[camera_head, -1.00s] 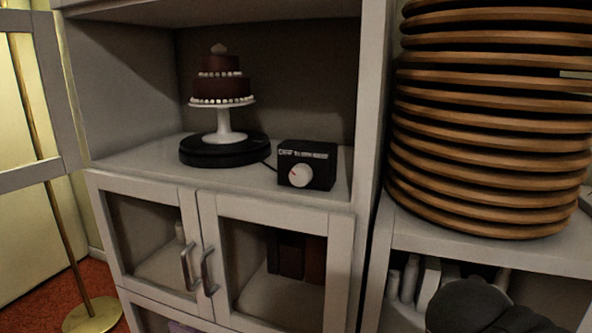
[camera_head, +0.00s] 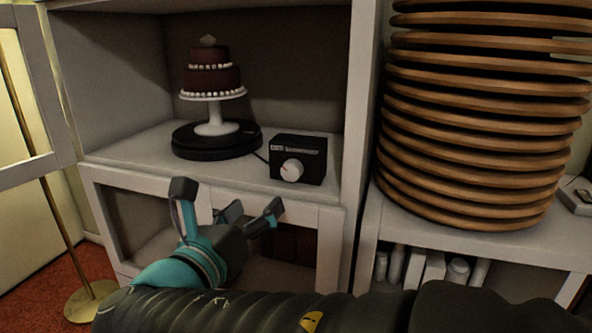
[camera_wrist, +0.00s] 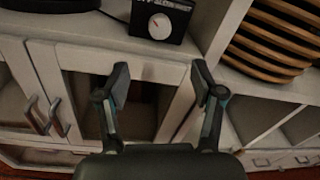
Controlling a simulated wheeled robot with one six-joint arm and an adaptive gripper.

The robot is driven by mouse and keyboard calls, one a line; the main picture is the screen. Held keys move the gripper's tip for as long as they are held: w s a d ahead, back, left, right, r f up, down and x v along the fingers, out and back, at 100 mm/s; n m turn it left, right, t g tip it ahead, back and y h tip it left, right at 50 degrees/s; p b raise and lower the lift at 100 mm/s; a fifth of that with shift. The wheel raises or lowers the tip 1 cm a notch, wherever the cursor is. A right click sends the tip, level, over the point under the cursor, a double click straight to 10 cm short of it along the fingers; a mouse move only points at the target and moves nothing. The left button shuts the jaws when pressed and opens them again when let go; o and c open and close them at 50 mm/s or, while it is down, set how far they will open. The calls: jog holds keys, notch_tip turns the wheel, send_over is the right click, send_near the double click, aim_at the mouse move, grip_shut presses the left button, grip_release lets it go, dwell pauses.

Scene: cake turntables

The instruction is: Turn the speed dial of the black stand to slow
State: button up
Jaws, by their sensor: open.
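The black stand (camera_head: 190,148) is a round turntable on the open cabinet shelf. It carries a white cake stand with a dark red tiered cake (camera_head: 210,75). A cord runs from it to a black control box (camera_head: 312,161) on its right. The white speed dial (camera_head: 292,171) is on the box's front, with a small red mark; it also shows in the wrist view (camera_wrist: 159,27). My gripper (camera_head: 228,198) is open and empty, in front of the cabinet below the shelf edge. In the wrist view my gripper (camera_wrist: 163,85) is below the box, apart from it.
A tall stack of wooden round boards (camera_head: 470,130) stands on the right-hand cabinet. Glass-fronted cabinet doors (camera_wrist: 100,90) lie below the shelf. A cabinet post (camera_head: 361,110) stands right of the control box. The shelf front before the dial is clear.

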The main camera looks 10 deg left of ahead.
aim_at(289, 173)
jog(key=w, duration=0.4)
jog(key=w+d, duration=0.1)
jog(key=w, duration=0.8)
jog(key=shift+w+d, duration=0.25)
jog(key=shift+d, duration=0.15)
jog(key=shift+c, duration=0.2)
jog(key=c, duration=1.1)
